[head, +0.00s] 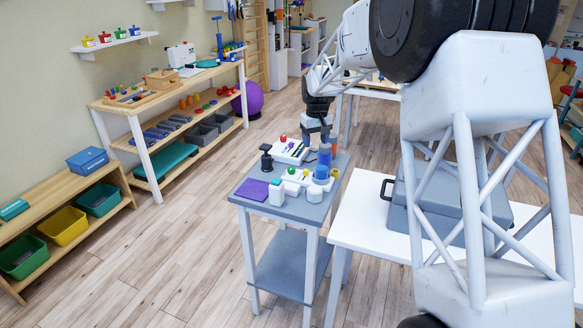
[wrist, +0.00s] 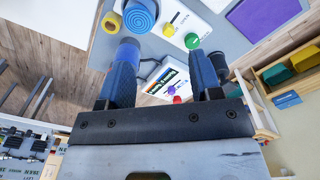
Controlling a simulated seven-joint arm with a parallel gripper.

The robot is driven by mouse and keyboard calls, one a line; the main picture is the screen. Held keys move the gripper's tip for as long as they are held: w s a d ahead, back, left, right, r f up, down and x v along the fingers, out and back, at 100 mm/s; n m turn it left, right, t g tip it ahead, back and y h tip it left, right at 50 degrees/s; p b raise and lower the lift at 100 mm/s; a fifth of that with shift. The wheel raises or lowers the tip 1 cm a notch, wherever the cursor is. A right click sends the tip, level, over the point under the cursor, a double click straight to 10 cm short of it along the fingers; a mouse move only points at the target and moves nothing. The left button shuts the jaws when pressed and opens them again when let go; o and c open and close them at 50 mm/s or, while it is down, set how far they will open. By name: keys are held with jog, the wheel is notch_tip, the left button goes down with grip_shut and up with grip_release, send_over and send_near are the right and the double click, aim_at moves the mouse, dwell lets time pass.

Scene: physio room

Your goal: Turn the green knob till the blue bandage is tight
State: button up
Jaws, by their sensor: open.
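The green knob (wrist: 192,41) sits on a white panel in the wrist view, just past the tip of my right-hand finger. In the head view the green knob (head: 291,170) is at the middle of the small grey table. The blue bandage (wrist: 139,15) is a rolled coil at the top of the wrist view, beyond the left-hand fingertip. It also shows in the head view (head: 324,157), upright at the right side of the table. I cannot tell how tight it is. My gripper (wrist: 162,48) is open, with nothing between its fingers. In the head view my gripper (head: 316,139) is above the table's far part.
A yellow slider (wrist: 173,18) shares the white panel. A yellow ring (wrist: 111,22) is beside the bandage. A white device with a red button (wrist: 177,99) is close by.

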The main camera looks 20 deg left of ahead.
jog(key=n, duration=0.1)
send_over(291, 168)
notch_tip(291, 168, down, 7)
jog(key=shift+f, duration=0.2)
jog(key=shift+f, duration=3.85)
jog(key=shift+c, duration=0.4)
jog(key=c, duration=0.8)
jog(key=shift+c, duration=0.2)
jog(key=shift+f+m, duration=0.1)
jog(key=shift+m, duration=0.2)
